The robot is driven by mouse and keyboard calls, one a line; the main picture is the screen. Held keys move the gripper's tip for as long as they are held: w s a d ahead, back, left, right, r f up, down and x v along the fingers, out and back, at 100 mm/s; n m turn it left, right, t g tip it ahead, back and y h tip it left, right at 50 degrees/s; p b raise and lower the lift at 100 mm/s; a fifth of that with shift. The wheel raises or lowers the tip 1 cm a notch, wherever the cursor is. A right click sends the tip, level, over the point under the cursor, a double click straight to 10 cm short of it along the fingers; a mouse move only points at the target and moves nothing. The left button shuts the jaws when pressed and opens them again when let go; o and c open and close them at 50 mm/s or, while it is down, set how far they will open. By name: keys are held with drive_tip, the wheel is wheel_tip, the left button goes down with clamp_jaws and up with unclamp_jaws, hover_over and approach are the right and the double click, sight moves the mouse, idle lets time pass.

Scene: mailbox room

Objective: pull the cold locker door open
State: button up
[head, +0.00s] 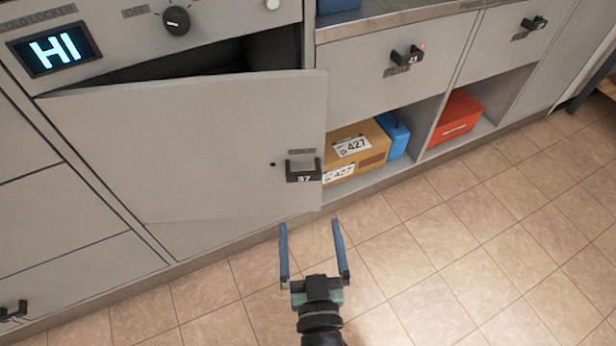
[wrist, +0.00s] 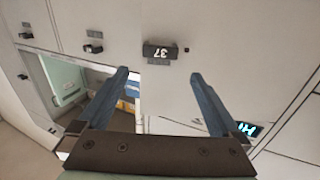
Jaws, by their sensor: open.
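The cold locker door (head: 200,150) is a grey panel standing partly open, its right edge swung out from the cabinet. A dark gap (head: 190,62) shows above its top edge. Its dark handle (head: 303,169), marked 37, sits near the right edge. My gripper (head: 311,225) is open and empty, in front of and below the handle in the head view, with nothing between its blue fingers. In the wrist view the picture looks upside down; the handle (wrist: 160,51) lies just beyond my gripper (wrist: 160,73), apart from the fingertips. The locker's inside is mostly hidden.
Above the door are a lit display (head: 54,49) reading HI and a dark knob (head: 177,20) by the word OFF. To the right, open shelves hold a cardboard box (head: 358,150), a blue item (head: 396,135) and a red box (head: 456,117). The tiled floor (head: 440,250) is clear.

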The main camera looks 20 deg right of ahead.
sight(304, 179)
drive_tip(key=b+x, duration=0.1)
drive_tip(key=x, duration=1.2)
drive_tip(key=shift+b, duration=0.35)
drive_tip(key=shift+a, duration=0.1)
drive_tip(key=shift+c, duration=0.2)
clamp_jaws()
drive_tip(key=shift+s, duration=0.1)
